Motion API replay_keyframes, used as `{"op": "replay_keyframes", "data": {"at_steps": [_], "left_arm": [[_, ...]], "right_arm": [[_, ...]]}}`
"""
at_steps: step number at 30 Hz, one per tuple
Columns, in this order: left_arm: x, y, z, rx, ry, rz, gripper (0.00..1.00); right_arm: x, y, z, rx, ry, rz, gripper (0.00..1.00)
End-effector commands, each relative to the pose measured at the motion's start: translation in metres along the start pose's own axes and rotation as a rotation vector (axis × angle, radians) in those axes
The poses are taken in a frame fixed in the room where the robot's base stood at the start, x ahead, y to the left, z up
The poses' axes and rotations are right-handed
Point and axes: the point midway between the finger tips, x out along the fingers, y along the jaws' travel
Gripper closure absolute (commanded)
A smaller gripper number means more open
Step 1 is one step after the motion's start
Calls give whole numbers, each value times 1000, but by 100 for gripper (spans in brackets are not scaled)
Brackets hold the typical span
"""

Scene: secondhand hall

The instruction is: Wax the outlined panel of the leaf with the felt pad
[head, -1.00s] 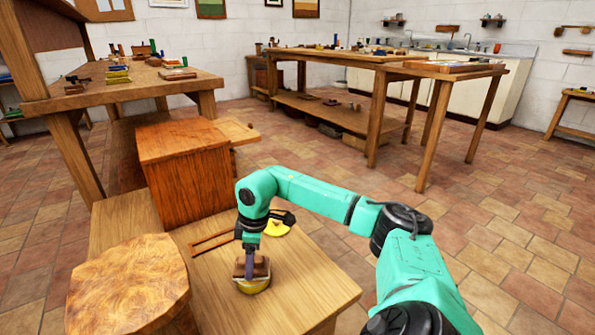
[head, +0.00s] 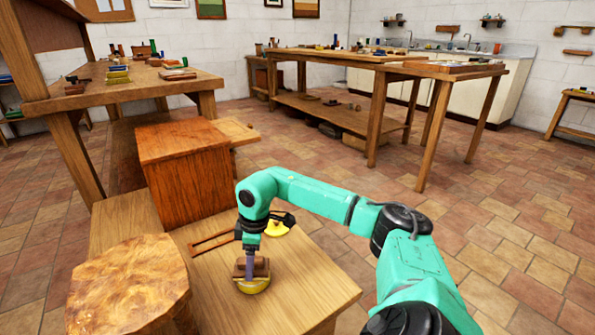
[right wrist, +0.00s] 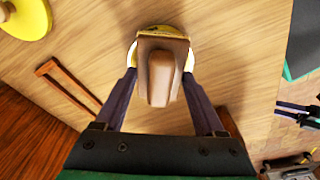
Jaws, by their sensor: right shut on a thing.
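The felt pad (head: 262,267) is a brown block with a raised grip. My right gripper (head: 253,262) is shut on it, with its fingers on both sides of the pad in the right wrist view (right wrist: 160,80). The pad (right wrist: 160,75) is directly over a round yellow tin (head: 254,287) with a pale inside, covering most of it. I cannot tell whether it touches the contents. The light wood leaf (head: 300,285) is under the tin. My left gripper is out of view.
A yellow disc (head: 278,229) lies behind my wrist. A round burl slab (head: 125,280) is at the front left, and a reddish wooden box (head: 185,165) stands behind it. The leaf's right part is bare, with open tiled floor (head: 480,230) beyond.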

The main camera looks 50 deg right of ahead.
Motion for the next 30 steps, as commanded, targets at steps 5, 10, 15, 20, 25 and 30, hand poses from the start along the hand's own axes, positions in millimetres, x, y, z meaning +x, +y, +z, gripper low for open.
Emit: {"op": "replay_keyframes", "data": {"at_steps": [5,10,15,20,25,30], "left_arm": [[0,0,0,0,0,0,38],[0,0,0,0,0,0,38],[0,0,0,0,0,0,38],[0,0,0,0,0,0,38],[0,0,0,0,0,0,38],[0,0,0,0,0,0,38]], "right_arm": [[1,-1,0,0,-2,-2,95],[-16,0,-3,-1,1,1,95],[-37,0,-6,-1,0,1,95],[-56,0,-9,0,1,1,95],[-59,0,-9,0,-1,-1,95],[-59,0,-9,0,-1,-1,95]]}}
